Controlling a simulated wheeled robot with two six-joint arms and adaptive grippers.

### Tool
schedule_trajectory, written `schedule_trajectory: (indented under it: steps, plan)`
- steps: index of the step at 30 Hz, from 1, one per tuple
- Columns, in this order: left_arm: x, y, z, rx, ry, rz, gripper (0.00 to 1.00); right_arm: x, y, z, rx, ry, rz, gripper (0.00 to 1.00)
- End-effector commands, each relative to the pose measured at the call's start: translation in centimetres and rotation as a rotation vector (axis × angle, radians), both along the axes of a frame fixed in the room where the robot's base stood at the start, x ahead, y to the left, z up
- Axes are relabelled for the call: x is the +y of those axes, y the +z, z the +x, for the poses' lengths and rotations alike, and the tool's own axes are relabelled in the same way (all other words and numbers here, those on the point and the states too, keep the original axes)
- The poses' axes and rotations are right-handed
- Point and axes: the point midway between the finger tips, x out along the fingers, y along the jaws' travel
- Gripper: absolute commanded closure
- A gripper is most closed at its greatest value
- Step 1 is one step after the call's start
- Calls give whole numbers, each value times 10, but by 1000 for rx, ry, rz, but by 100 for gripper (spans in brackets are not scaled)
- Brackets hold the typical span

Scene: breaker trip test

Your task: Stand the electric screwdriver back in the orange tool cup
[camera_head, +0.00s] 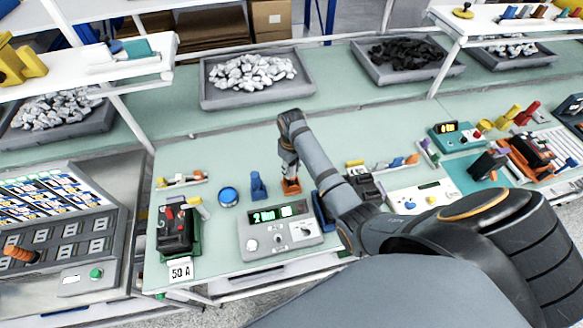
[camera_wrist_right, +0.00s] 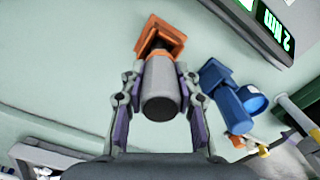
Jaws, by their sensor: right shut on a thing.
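The orange tool cup (camera_head: 291,187) stands on the green bench, just behind the grey test unit. My right gripper (camera_head: 289,170) points down right above it. In the right wrist view, the gripper (camera_wrist_right: 160,74) is shut on the electric screwdriver, a grey cylinder (camera_wrist_right: 160,98) seen nearly end-on. The orange cup (camera_wrist_right: 168,38) shows at the screwdriver's far end, and the screwdriver covers part of its opening. How deep the screwdriver's lower end sits in the cup is hidden. My left gripper is not in view.
A blue holder (camera_head: 258,186) stands close to the left of the cup, with a round blue-topped thing (camera_head: 228,196) farther left. The grey test unit (camera_head: 280,232) with a green display is in front. Bench behind the cup is clear up to a grey tray (camera_head: 258,99) of pale pieces.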

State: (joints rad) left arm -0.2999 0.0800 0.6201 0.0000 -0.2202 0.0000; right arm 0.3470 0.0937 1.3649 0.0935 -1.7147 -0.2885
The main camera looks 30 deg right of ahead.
Motion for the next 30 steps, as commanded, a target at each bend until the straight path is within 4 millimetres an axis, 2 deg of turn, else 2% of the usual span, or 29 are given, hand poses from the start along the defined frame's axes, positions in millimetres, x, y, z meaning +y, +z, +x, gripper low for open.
schedule_trajectory:
  steps: [18, 19, 24, 30]
  plan:
    - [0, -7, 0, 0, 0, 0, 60, 0, -15, 0, -1, 0, 0, 100]
    - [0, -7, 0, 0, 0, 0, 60, 0, -15, 0, -2, 0, 1, 66]
    - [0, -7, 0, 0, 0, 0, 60, 0, -14, 0, -1, 0, 0, 43]
    - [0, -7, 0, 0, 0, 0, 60, 0, -15, 0, 0, 0, 0, 43]
